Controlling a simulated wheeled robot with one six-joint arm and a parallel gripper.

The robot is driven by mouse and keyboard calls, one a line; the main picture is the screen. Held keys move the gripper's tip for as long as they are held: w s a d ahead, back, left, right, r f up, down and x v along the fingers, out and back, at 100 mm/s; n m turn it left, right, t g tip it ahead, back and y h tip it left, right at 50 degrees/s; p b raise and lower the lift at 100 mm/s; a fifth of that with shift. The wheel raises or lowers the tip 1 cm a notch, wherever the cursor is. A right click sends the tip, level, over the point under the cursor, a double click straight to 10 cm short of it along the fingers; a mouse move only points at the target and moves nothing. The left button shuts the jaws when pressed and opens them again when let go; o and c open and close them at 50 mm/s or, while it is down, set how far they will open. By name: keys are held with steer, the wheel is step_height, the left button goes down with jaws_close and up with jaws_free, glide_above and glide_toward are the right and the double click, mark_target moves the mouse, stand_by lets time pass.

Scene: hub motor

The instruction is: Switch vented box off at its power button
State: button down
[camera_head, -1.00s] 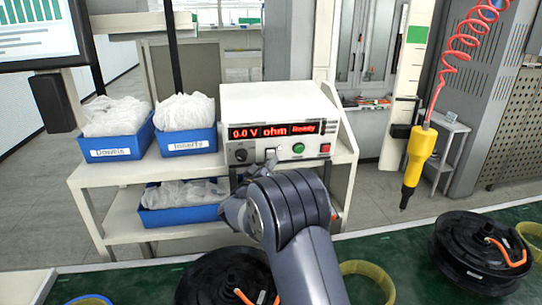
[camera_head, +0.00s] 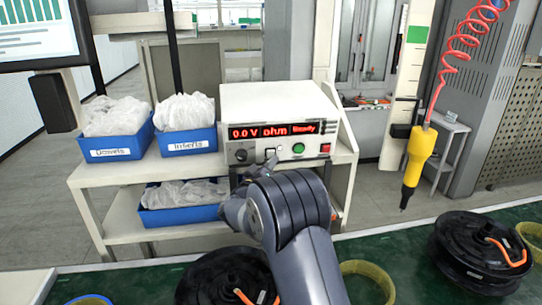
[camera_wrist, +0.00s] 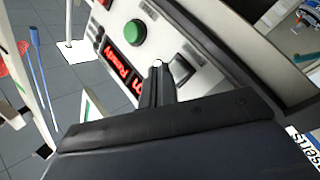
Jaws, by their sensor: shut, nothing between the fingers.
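The vented box (camera_head: 280,104) is a white instrument on the shelf top, its red display (camera_head: 275,131) lit with "0.0 V ohm" and a blurred word. Its front has a black knob, a small pale-framed switch (camera_head: 270,153), a green round button (camera_head: 299,148) and a red switch (camera_head: 326,148). Which one is the power button is not legible. My gripper (camera_wrist: 158,66) is shut and empty, its tips close to the panel beside the grey switch (camera_wrist: 187,62), with the green button (camera_wrist: 135,32) above left. Contact cannot be told. My arm hides the panel's lower edge in the head view.
Blue bins (camera_head: 125,144) of bagged parts stand on the shelf (camera_head: 90,178) left of the box. A yellow tool (camera_head: 418,158) hangs from a red coiled hose at right. Black hub motors (camera_head: 478,250) lie on the green bench in front.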

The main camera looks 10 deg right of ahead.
steer(key=shift+w+r, duration=0.1)
steer(key=shift+w, duration=0.35)
steer(key=shift+w+p, duration=0.4)
steer(key=shift+p, duration=0.1)
stand_by(0.6)
steer(key=shift+s, duration=0.85)
steer(key=shift+s+f+b, duration=0.2)
steer(key=shift+s+b, duration=0.2)
steer(key=shift+s, duration=0.85)
steer(key=shift+s+f+b, duration=0.2)
steer(key=shift+s+b, duration=0.2)
steer(key=shift+s, duration=0.85)
steer(key=shift+s, duration=0.1)
steer(key=s+f+b, duration=0.1)
steer(key=s, duration=0.5)
steer(key=shift+s, duration=0.35)
